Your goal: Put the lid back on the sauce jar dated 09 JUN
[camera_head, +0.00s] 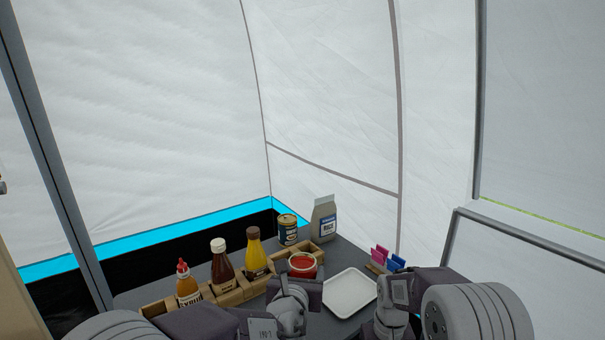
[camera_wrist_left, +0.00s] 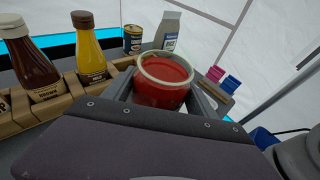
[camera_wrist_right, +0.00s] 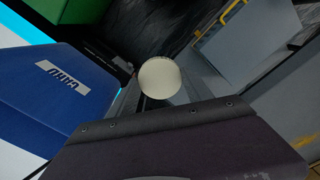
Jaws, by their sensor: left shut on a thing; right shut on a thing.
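The sauce jar (camera_head: 302,267) is open at the top and shows red sauce inside a pale rim. It also shows in the left wrist view (camera_wrist_left: 162,84), upright between the fingers. My left gripper (camera_head: 304,283) is shut on the jar. Its date label is not visible. My right gripper (camera_wrist_right: 155,98) is shut on a round cream disc (camera_wrist_right: 160,78), which looks like the lid. In the head view my right gripper (camera_head: 396,290) is to the right of the jar, apart from it, and the disc is hidden there.
A wooden rack (camera_head: 230,297) holds a red-capped bottle (camera_head: 189,288), a brown sauce bottle (camera_head: 222,265) and a yellow bottle (camera_head: 255,257). A tin (camera_head: 288,230) and a grey-white bag (camera_head: 324,220) stand behind. A white tray (camera_head: 350,293) lies between my grippers. Pink and blue clips (camera_head: 387,259) are at right.

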